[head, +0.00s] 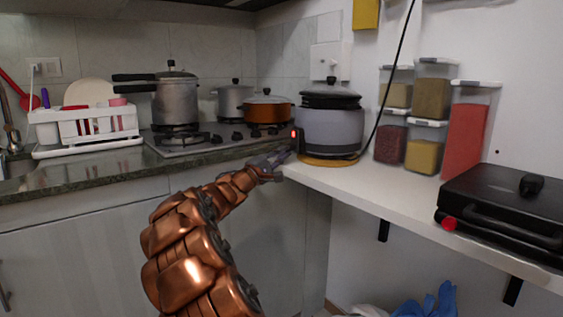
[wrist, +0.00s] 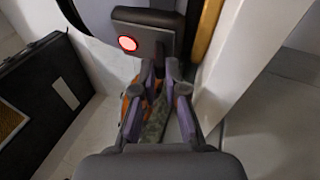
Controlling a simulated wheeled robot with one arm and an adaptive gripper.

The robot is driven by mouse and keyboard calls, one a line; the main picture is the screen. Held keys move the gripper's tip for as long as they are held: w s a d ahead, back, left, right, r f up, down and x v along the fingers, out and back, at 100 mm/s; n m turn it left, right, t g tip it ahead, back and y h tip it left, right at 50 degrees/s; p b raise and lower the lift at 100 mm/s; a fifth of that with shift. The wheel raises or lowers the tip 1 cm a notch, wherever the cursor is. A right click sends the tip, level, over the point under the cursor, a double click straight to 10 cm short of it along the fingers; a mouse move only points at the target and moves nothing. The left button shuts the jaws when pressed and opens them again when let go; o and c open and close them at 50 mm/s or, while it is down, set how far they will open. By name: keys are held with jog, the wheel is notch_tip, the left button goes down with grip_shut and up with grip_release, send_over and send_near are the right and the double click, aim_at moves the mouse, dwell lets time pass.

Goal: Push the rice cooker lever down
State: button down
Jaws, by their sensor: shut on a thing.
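The rice cooker (head: 330,128) is grey with a black lid and stands upright on a round wooden mat (head: 330,160) at the counter's corner. Its dark control panel with a lit red light (head: 295,134) faces my arm; the panel (wrist: 147,32) fills the upper middle of the wrist view. My gripper (head: 284,157) is at the cooker's front, just below the light. In the wrist view my gripper (wrist: 161,72) has its fingertips close together around a narrow dark piece at the panel's lower edge, which appears to be the lever. The fingertips hide most of this piece.
A stove (head: 205,138) with several pots is left of the cooker. Spice dispensers (head: 425,135) stand to its right. A black appliance (head: 510,210) sits on the right of the white counter (head: 385,192). The counter between them is clear. A black cord hangs beside the cooker.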

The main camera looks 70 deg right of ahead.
jog(key=shift+f+h+b, duration=0.15)
jog(key=shift+h+b, duration=0.15)
jog(key=shift+b, duration=0.05)
dwell(0.3)
jog(key=c, duration=1.2)
grip_release()
jog(key=shift+p, duration=0.3)
